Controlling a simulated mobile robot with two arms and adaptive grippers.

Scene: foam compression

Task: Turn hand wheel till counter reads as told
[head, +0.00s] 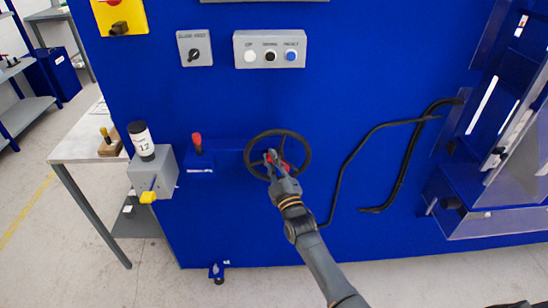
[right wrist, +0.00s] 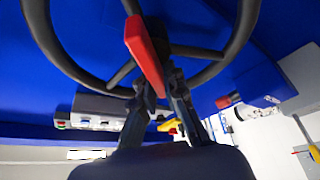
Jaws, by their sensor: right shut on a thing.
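The hand wheel (head: 278,132) is a black spoked ring on the blue machine front in the head view. Its rim also fills the top of the right wrist view (right wrist: 48,40). My right gripper (head: 271,158) reaches it from below and is shut at the wheel's red handle (right wrist: 146,52), whose lower end lies at the fingertips. The fingers partly hide the hub in the head view. A black cylinder with a white label reading 12 (head: 142,140) stands on a grey box left of the wheel; I cannot tell whether it is the counter. My left gripper is not in view.
A red-topped lever (head: 197,144) stands left of the wheel. The grey box (head: 155,172) carries a yellow knob (head: 148,197). A button panel (head: 270,49) is above. Black hoses (head: 345,165) hang at right, near my right arm. A side table (head: 75,150) stands at left.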

